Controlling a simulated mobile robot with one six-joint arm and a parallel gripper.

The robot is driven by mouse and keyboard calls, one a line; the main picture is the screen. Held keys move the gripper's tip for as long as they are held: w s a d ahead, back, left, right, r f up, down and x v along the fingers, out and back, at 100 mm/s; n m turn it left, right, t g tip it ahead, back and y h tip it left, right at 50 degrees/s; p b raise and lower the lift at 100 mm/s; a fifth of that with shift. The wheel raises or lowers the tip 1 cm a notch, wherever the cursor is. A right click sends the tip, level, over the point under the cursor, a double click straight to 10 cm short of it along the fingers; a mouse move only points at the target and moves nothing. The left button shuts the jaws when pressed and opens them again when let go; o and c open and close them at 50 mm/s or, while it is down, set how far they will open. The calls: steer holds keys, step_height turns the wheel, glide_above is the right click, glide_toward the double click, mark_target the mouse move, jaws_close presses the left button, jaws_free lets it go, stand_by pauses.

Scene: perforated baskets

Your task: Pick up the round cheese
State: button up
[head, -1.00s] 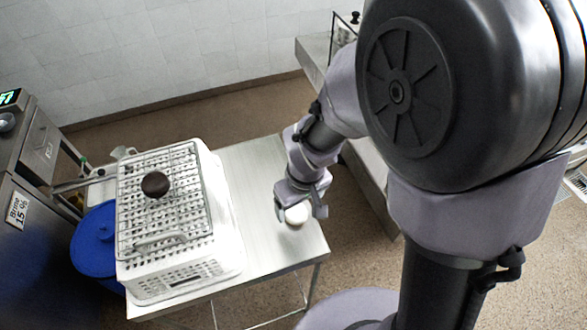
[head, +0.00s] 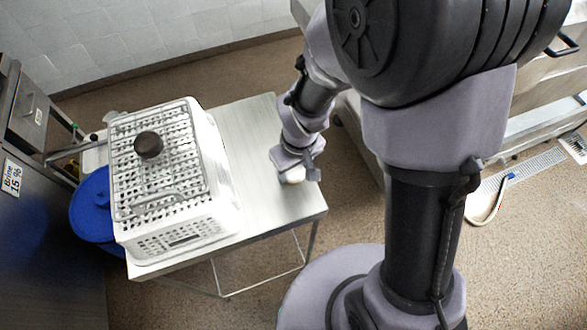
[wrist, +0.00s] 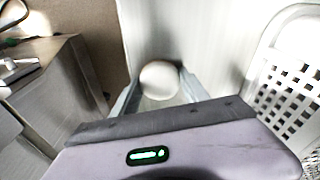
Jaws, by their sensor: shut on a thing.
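The round cheese (head: 293,174) is small, pale and rounded, at the right part of the metal table. In the wrist view the cheese (wrist: 159,80) sits between the two fingers of my gripper (wrist: 158,92). In the head view my gripper (head: 296,176) is over the tabletop and shut on the cheese, partly covering it. I cannot tell whether the cheese touches the table.
A white perforated basket (head: 222,200) stands on the table (head: 262,135) to the left, with a wire rack on top and a dark round object (head: 148,145) on it. A blue lidded barrel (head: 90,208) stands left of the table. The tabletop between basket and gripper is clear.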

steer(key=shift+r, duration=0.55)
step_height(320, 180, up, 2)
steer(key=shift+r+p, duration=0.25)
steer(key=shift+p, duration=0.4)
steer(key=s, duration=0.1)
steer(key=s+d, duration=0.1)
steer(key=s, duration=0.3)
steer(key=shift+d+r, duration=0.25)
steer(key=s+b, duration=0.1)
steer(key=b, duration=0.2)
steer(key=s+d+b, duration=0.1)
steer(key=s+b, duration=0.1)
steer(key=b, duration=0.1)
steer(key=s+f+b, duration=0.1)
steer(key=b, duration=0.2)
steer(key=shift+s+d, duration=0.15)
steer(key=shift+s, duration=0.15)
steer(key=s+d+r+b, duration=0.1)
steer(key=s+r+b, duration=0.1)
steer(key=s+b, duration=0.2)
steer(key=shift+s+d, duration=0.4)
steer(key=shift+s, duration=0.45)
